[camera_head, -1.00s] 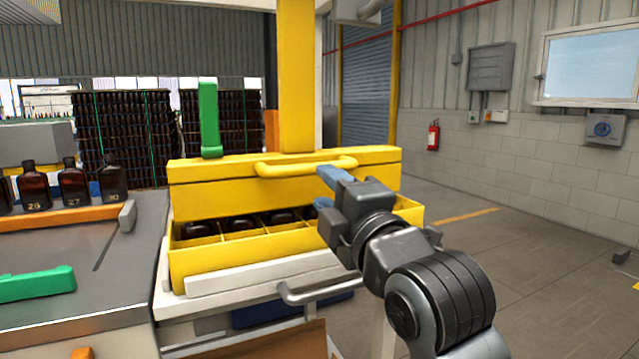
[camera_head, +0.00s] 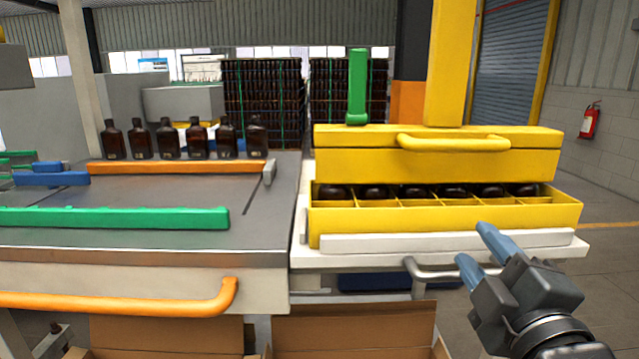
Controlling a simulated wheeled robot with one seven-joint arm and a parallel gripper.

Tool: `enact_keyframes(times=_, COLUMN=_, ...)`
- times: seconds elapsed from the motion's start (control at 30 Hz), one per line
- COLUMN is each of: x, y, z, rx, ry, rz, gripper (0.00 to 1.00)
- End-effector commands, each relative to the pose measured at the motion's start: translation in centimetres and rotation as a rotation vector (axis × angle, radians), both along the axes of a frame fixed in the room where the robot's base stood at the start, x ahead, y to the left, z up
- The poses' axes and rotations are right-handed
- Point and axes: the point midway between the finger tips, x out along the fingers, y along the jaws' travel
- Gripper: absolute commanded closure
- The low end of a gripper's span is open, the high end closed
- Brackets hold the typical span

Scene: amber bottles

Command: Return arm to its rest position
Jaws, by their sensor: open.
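My gripper (camera_head: 478,244) is at the lower right, in front of the white ledge under the yellow crate. Its two blue fingers are spread apart with nothing between them. The yellow crate (camera_head: 445,220) has a row of compartments holding several dark bottles (camera_head: 414,191), of which only the upper parts show. A yellow lid or press bar (camera_head: 440,162) with a rounded handle stands above the crate. Several amber bottles (camera_head: 167,140) stand upright in a row on the grey table at the left.
The grey table (camera_head: 130,236) carries an orange rail (camera_head: 178,168) and a green rail (camera_head: 115,217). An orange handle (camera_head: 120,303) juts from its front. Open cardboard boxes (camera_head: 350,330) are below. A grey handle (camera_head: 440,271) sticks out near my gripper. Floor is free at the right.

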Motion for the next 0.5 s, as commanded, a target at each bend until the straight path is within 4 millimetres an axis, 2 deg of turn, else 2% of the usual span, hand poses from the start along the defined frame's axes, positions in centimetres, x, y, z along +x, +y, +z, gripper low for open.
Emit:
enact_keyframes(times=0.03, x=-1.3, y=0.2, z=-1.9, rx=0.059, ry=0.027, rz=0.005, gripper=0.56)
enact_keyframes(times=0.2, x=-5.9, y=0.4, z=-6.8, rx=0.265, ry=0.079, rz=0.015, gripper=0.56)
enact_keyframes(times=0.37, x=-10.8, y=0.6, z=-10.6, rx=0.451, ry=0.129, rz=0.013, gripper=0.56)
enact_keyframes(times=0.5, x=-15.6, y=0.6, z=-13.0, rx=0.607, ry=0.168, rz=0.004, gripper=0.56)
